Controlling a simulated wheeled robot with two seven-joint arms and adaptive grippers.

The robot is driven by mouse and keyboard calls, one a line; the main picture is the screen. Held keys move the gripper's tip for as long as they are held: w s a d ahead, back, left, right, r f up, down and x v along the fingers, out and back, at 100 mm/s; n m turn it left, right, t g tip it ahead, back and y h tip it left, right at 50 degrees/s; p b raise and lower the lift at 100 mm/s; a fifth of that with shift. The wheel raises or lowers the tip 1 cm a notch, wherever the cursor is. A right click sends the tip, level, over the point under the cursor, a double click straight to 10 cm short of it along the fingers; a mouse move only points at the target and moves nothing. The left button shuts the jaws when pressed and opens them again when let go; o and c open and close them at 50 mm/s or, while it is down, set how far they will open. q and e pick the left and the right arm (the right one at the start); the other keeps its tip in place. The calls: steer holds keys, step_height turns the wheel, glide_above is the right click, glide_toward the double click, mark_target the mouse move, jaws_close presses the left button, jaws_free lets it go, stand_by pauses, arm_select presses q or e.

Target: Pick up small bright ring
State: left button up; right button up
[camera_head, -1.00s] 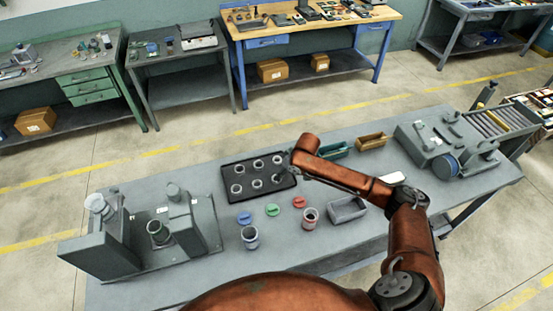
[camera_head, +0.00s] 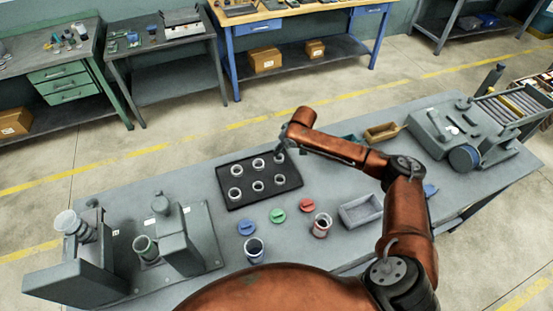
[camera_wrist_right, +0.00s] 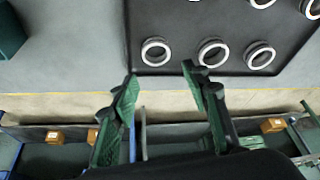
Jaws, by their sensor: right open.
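A black tray (camera_head: 247,203) on the grey table holds several pale metal rings in two rows, among them a front-left ring (camera_head: 235,194) and a back-middle ring (camera_head: 258,164). In the right wrist view, bright rings (camera_wrist_right: 156,52) (camera_wrist_right: 213,52) (camera_wrist_right: 260,55) lie along one tray edge. They look alike, and I cannot tell which is the small one. My right gripper (camera_wrist_right: 160,80) is open and empty, its green-faced fingers pointing toward the tray edge and apart from the rings. In the head view it is at the tray's back right corner, partly hidden by my arm. My left gripper is not seen.
A blue disc (camera_head: 246,228), green disc (camera_head: 277,215) and red disc (camera_head: 306,205) lie before the tray, near two cups (camera_head: 254,249) (camera_head: 322,225). A grey bin (camera_head: 361,211) stands right of them. Machines occupy both table ends.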

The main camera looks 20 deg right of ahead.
mark_target(278, 158)
steer(key=shift+x, duration=0.95)
steer(key=x, duration=0.6)
steer(key=shift+s+d+f, duration=0.2)
steer(key=shift+s+d, duration=0.05)
steer(key=shift+s, duration=0.05)
steer(key=shift+c, duration=0.6)
steer(key=c, duration=0.8)
